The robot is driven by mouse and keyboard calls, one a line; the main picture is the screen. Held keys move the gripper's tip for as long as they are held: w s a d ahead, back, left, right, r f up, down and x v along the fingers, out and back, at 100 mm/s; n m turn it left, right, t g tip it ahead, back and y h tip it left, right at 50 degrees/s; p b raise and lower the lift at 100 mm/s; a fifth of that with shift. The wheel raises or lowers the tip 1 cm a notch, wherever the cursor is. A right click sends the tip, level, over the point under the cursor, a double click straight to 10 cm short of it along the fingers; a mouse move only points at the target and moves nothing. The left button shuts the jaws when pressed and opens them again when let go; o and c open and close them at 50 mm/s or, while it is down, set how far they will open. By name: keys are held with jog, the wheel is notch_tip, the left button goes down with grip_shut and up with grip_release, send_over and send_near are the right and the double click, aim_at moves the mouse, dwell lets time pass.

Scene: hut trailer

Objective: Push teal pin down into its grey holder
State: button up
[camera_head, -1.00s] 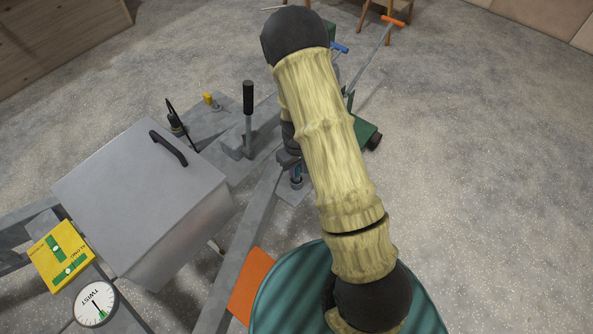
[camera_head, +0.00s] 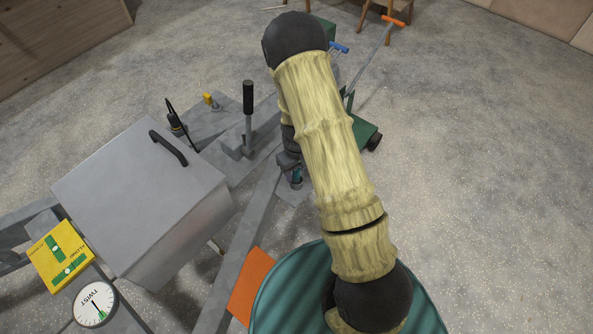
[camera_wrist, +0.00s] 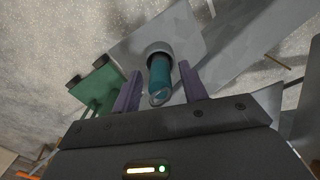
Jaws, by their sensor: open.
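The teal pin (camera_wrist: 160,74) stands in its grey holder (camera_wrist: 157,48) in the wrist view, with a metal ring at its near end. A good length of teal shows outside the holder. My gripper (camera_wrist: 158,88) is open, with one purple finger on each side of the pin and a gap visible on both sides. In the head view my gripper (camera_head: 289,162) is mostly behind my arm, and a bit of the teal pin (camera_head: 297,174) shows just below it. How deep the pin sits cannot be told.
A grey box with a black handle (camera_head: 140,195) is at left. An upright lever with a black grip (camera_head: 248,98) stands close to the holder. A green wheeled item (camera_head: 366,132) is just right of my arm. An orange plate (camera_head: 249,287) lies in front.

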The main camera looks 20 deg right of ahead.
notch_tip(320, 180, up, 12)
jog(key=p, duration=0.1)
dwell(0.4)
dwell(0.3)
jog(key=shift+r, duration=0.1)
jog(key=s+r+m+t, duration=0.2)
jog(key=s+r+m, duration=0.1)
jog(key=s+r, duration=1.1)
jog(key=shift+s+m+t, duration=0.15)
jog(key=shift+m+t, duration=0.15)
